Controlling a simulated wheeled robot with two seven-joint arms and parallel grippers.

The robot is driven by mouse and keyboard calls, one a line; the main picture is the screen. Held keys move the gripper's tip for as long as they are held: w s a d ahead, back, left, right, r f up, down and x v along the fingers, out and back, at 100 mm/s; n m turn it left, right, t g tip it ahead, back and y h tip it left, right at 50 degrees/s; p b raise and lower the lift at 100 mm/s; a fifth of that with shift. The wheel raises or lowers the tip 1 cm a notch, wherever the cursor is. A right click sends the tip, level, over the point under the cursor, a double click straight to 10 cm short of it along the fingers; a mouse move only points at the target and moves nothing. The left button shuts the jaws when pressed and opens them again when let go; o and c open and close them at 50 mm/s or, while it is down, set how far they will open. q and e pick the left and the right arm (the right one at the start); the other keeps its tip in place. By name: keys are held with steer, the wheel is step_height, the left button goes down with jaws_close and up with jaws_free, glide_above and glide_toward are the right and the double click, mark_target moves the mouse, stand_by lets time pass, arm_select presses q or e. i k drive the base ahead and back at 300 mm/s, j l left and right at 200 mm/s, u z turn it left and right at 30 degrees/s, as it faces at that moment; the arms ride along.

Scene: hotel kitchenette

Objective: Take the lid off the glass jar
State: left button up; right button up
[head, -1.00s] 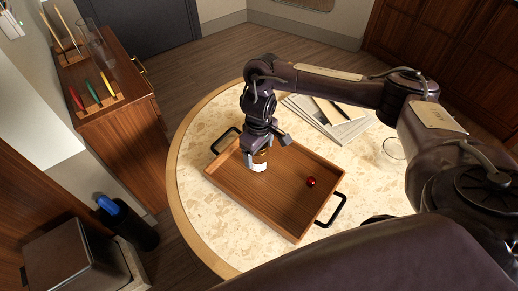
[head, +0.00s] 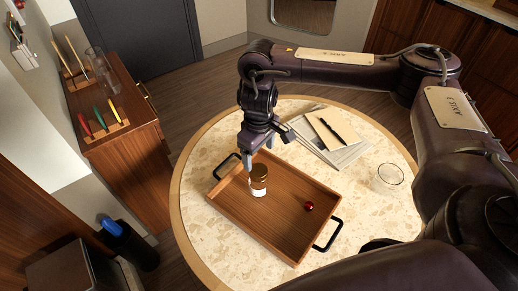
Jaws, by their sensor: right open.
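The jar (head: 258,187) stands upright in the wooden tray, with a pale label and a brown upper part. Its top (head: 259,170) is brownish; at this size I cannot tell the lid from the jar's body. My right gripper (head: 250,168) is open, pointing down just behind and to the left of the jar's top. One finger shows beside the jar; I cannot tell whether it touches. The far finger is partly hidden. My left gripper is not in view.
The tray (head: 235,210) with black handles lies on a round speckled table (head: 210,240). A red ball (head: 308,206) is in the tray. Papers with a notebook and pen (head: 333,128) lie behind, and a clear glass (head: 390,175) stands at the right. The table's left side is clear.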

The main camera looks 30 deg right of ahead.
mark_target(257, 190)
steer(key=k+j, duration=0.5)
steer(key=k, duration=0.2)
steer(key=k+j, duration=0.5)
steer(key=k, duration=0.15)
